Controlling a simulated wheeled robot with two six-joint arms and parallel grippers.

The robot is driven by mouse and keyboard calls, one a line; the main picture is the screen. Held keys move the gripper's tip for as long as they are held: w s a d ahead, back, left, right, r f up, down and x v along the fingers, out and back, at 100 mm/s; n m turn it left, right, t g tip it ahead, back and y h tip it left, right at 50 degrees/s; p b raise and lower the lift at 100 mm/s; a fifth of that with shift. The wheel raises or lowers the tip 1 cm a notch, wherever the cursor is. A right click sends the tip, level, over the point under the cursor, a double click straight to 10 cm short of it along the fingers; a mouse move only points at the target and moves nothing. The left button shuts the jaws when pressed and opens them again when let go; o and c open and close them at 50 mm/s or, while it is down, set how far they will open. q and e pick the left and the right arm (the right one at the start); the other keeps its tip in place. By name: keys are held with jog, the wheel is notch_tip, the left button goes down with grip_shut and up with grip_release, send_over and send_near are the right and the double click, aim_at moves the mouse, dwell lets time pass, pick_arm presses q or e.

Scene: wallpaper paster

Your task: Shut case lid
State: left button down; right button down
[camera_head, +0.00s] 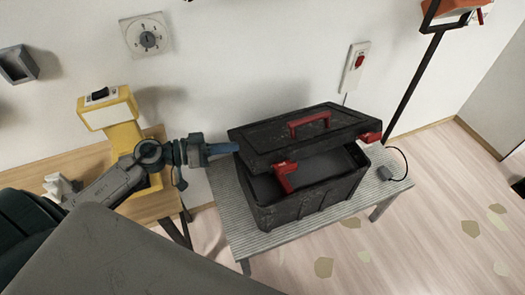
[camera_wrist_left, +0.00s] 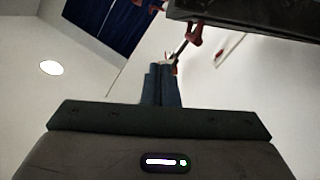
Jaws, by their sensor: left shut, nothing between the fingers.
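The case (camera_head: 308,203) is a black toolbox on a small grey ribbed table. Its black lid (camera_head: 345,127), with a red handle (camera_head: 309,123) on top, is partly open, with a dark gap at the front. Red latches (camera_head: 285,177) hang at the lid's front edge. My left gripper (camera_head: 236,148) is shut and empty, its tips at the left end of the lid; I cannot tell if they touch. The left wrist view shows its closed fingers (camera_wrist_left: 160,85) below a dark edge of the lid (camera_wrist_left: 245,14). My right gripper is out of view.
The grey table (camera_head: 235,215) has narrow bare strips around the case. A wooden table (camera_head: 150,208) with a yellow device (camera_head: 122,125) stands at left. A black pole (camera_head: 412,90) rises behind the case at right. A cable and small plug (camera_head: 385,173) lie at the table's right end.

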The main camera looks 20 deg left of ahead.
pick_arm(q)
jog(key=w+a+r, duration=0.1)
jog(key=p, duration=0.2)
send_over(264, 157)
jog(key=w+a, duration=0.1)
jog(key=a, duration=0.1)
jog(key=shift+d+f+y, duration=0.15)
jog(key=shift+f+y, duration=0.25)
jog(key=shift+f, duration=0.5)
jog(key=f, duration=0.1)
jog(key=d+f, duration=0.1)
jog(key=f, duration=0.1)
jog(key=shift+s+d, duration=0.2)
jog(key=shift+s, duration=0.15)
jog(key=shift+s+d+f, duration=0.1)
jog(key=shift+s+f, duration=0.15)
jog(key=shift+f, duration=0.2)
